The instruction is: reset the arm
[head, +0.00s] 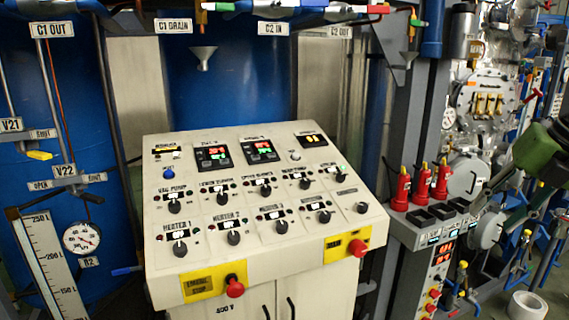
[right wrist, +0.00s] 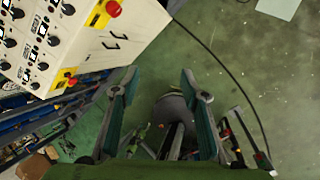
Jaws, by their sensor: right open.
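My right gripper (right wrist: 160,82) is open in the right wrist view, its two fingers spread apart with nothing between them. Beyond them lie the green floor and dark parts of my own body. In the head view my green right arm (head: 540,152) comes in at the right edge, to the right of the control console (head: 150,220). The console also shows at the upper left of the right wrist view (right wrist: 140,30), apart from the fingers. My left gripper is not in view.
The console carries knobs, displays and red emergency buttons (head: 235,287). Blue tanks (head: 225,90) stand behind it. Several red-handled tools (head: 402,188) stand on a panel to its right. A white roll (head: 527,306) lies on the floor. A dark cable (right wrist: 232,78) crosses otherwise open green floor.

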